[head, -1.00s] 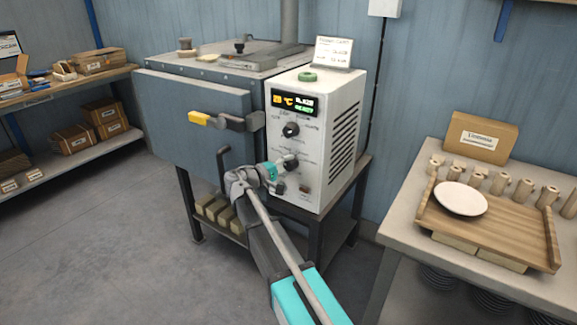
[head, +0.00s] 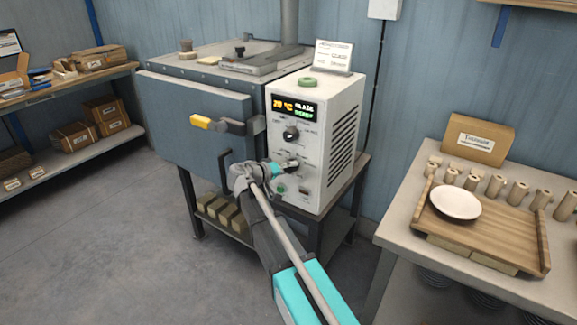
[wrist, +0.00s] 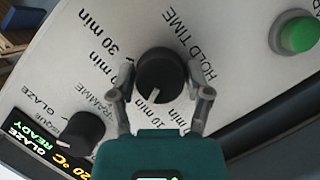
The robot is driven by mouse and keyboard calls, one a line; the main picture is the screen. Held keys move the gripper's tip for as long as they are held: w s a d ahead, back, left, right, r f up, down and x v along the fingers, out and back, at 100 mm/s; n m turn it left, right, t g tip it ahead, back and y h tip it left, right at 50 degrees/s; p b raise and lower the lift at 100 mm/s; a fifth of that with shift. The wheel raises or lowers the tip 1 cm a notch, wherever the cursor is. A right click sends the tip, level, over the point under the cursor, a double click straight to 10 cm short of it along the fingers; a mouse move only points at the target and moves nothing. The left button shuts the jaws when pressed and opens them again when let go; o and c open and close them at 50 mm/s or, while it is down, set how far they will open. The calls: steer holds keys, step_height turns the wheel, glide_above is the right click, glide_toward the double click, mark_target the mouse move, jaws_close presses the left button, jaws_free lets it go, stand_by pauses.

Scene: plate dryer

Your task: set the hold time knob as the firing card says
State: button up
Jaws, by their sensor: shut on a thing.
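The hold time knob (wrist: 160,76) is black and round, with a white pointer line pointing down and slightly left in the wrist view. My gripper (wrist: 160,85) has one finger on each side of it and is shut on it. Minute labels surround the knob; one reads 30 min, and my gripper partly covers others. In the head view, my gripper (head: 284,168) is at the lower knob of the white control box (head: 342,140). The firing card (head: 333,56) stands on top of the box; its text is too small to read.
A second black knob (wrist: 82,130) and a lit display (wrist: 45,150) reading GLAZE, READY and 20 °C sit beside the hold time knob. A green button (wrist: 298,35) is on its other side. The kiln door handle (head: 215,122) is left of the box.

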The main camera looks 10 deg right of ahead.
steer(key=shift+m, duration=0.3)
steer(key=o, duration=1.2)
steer(key=shift+f, duration=0.1)
